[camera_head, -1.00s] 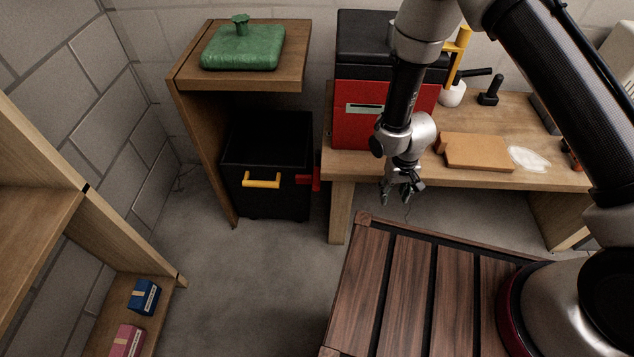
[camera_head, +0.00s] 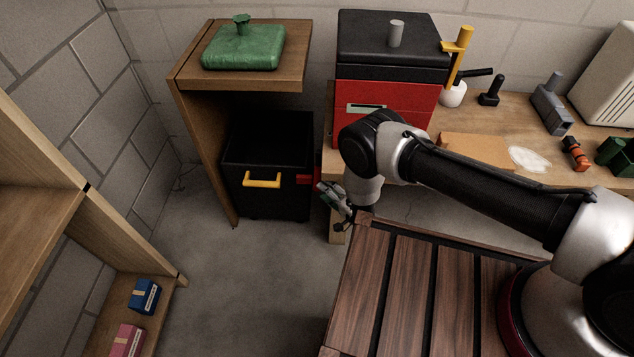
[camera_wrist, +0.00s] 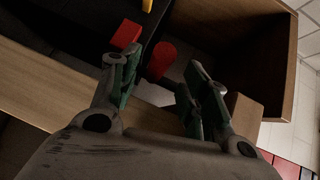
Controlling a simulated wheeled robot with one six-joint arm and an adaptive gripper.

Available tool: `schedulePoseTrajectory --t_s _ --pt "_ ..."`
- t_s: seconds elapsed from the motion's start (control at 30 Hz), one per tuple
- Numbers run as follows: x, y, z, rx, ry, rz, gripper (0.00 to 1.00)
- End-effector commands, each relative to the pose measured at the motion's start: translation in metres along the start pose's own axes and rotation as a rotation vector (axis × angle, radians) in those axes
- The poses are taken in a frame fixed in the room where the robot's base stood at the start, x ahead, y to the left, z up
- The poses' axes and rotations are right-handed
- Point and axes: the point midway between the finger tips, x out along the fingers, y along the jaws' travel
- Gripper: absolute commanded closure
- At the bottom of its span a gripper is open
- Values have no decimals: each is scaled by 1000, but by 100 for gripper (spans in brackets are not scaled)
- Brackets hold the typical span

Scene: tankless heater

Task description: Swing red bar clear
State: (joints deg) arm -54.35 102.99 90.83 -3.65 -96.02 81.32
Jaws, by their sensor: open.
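The red bar (camera_head: 307,179) shows as a short red piece at the right side of the black bin (camera_head: 266,198), low beside the bench leg. In the wrist view a red block (camera_wrist: 126,34) lies just beyond the left finger, and a rounded red piece (camera_wrist: 162,60) shows between the fingers. I cannot tell whether both belong to one bar. My gripper (camera_head: 331,196) is open and empty, just right of the red bar in the head view. It also shows in the wrist view (camera_wrist: 164,80). No finger clearly touches the red parts.
The bin has a yellow handle (camera_head: 261,182) and stands under a wooden shelf (camera_head: 192,82) bearing a green container (camera_head: 244,48). The wooden bench (camera_head: 470,105) bears a red and black box (camera_head: 387,85). The floor left of the slatted platform (camera_head: 365,290) is clear.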

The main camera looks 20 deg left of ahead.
Motion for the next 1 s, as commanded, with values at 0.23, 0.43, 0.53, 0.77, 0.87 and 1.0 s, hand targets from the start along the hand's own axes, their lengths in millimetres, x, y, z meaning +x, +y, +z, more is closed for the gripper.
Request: schedulePoseTrajectory --t_s 0.23,0.43,0.53,0.77,0.87,1.0 --pt "42 -1 0 -2 1 -1 54" --pt "58 0 0 -3 1 1 54" --pt "59 0 0 -3 1 2 54" --pt "58 0 0 -3 1 2 69" --pt "58 0 0 -3 1 2 87" --pt "58 0 0 -3 1 3 100"
